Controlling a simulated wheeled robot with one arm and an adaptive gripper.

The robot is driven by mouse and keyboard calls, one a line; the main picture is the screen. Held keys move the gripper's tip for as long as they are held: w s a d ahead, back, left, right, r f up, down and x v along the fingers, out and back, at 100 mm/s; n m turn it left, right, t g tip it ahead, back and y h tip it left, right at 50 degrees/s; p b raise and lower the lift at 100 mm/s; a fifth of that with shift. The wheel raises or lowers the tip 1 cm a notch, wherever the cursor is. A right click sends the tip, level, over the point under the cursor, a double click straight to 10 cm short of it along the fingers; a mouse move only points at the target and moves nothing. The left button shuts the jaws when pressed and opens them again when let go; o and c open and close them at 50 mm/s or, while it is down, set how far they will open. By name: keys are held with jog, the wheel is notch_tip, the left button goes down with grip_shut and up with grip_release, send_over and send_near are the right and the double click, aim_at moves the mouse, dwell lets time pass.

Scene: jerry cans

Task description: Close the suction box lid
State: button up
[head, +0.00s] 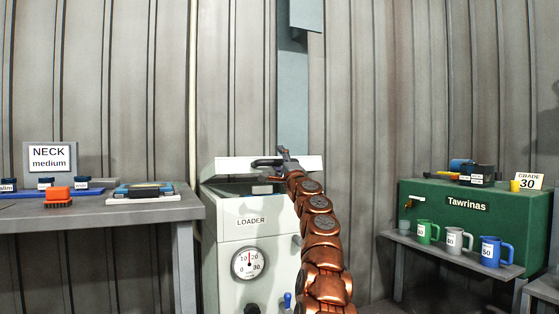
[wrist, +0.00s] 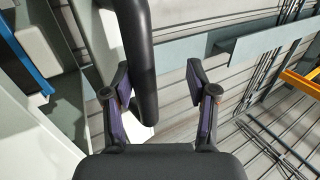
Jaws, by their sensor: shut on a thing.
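The suction box appears to be the white cabinet labelled LOADER (head: 251,240) in the head view. Its white lid (head: 228,168) is partly raised, with a dark gap under its front edge. A black bar handle (head: 266,162) is on the lid; it also shows in the wrist view (wrist: 138,50), running down between the fingers. My gripper (head: 284,156) is at the lid's top beside the handle. My copper arm hides part of the cabinet's right side.
A grey table (head: 110,215) with an orange item (head: 58,196) and a blue-edged case (head: 140,190) stands at left. At right, a green Tawrinas box (head: 460,230) stands behind several jugs on a shelf. A pale pipe (head: 193,100) runs up the wall.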

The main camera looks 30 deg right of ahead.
jog(key=shift+s+r, duration=0.15)
jog(key=shift+r, duration=0.05)
dwell(0.3)
jog(key=shift+s+a+f+b, duration=0.1)
jog(key=shift+s+f+b, duration=0.2)
jog(key=shift+f+b, duration=0.45)
jog(key=shift+s+f+b, duration=0.25)
jog(key=shift+f+b, duration=0.4)
jog(key=shift+f, duration=0.05)
jog(key=shift+s+f, duration=0.15)
jog(key=shift+s, duration=0.2)
jog(key=shift+s+f, duration=0.25)
jog(key=shift+f, duration=0.6)
jog(key=shift+s+f, duration=0.3)
jog(key=shift+f, duration=0.6)
jog(key=shift+s+f, duration=0.25)
jog(key=shift+f, duration=0.6)
